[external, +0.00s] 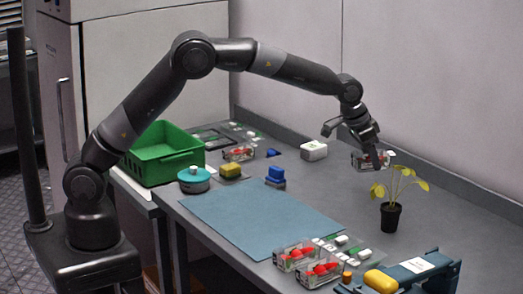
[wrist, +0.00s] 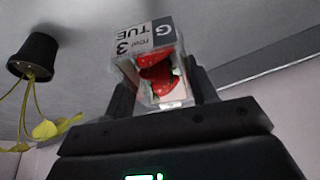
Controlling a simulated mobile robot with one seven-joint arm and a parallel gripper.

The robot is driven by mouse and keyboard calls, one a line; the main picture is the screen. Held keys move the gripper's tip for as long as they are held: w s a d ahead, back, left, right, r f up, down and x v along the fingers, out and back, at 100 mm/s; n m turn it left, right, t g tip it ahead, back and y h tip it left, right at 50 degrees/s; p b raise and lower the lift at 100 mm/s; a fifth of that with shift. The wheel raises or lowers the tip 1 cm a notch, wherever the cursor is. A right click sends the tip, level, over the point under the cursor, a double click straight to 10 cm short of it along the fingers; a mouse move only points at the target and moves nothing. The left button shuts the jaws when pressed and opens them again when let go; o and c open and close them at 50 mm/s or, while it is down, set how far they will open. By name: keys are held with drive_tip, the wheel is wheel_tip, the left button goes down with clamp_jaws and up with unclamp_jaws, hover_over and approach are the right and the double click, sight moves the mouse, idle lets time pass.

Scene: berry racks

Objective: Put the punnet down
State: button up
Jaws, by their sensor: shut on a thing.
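My gripper (external: 368,150) is shut on a clear punnet (external: 370,162) of red berries over the back right part of the grey table. In the wrist view the punnet (wrist: 150,62) sits between the two fingers of my gripper (wrist: 162,92). Its grey and white label reads "TUE", "row 3" and "G". The fingers cover parts of its sides. I cannot tell whether its base touches the table.
A potted plant (external: 391,215) stands close to the punnet, in front of it. A white box (external: 313,150) lies to the left. Other punnets (external: 295,258) stand at the front. A blue mat (external: 260,218) is bare. A green crate (external: 160,157) stands at the left.

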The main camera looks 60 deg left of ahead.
hover_over(375, 186)
drive_tip(key=s, duration=0.1)
drive_tip(key=f, duration=0.4)
drive_tip(key=shift+s+a+f, duration=0.15)
drive_tip(key=shift+s+a, duration=0.05)
drive_tip(key=shift+a, duration=0.2)
drive_tip(key=shift+f, duration=2.05)
drive_tip(key=shift+f, duration=0.15)
drive_tip(key=o, duration=1)
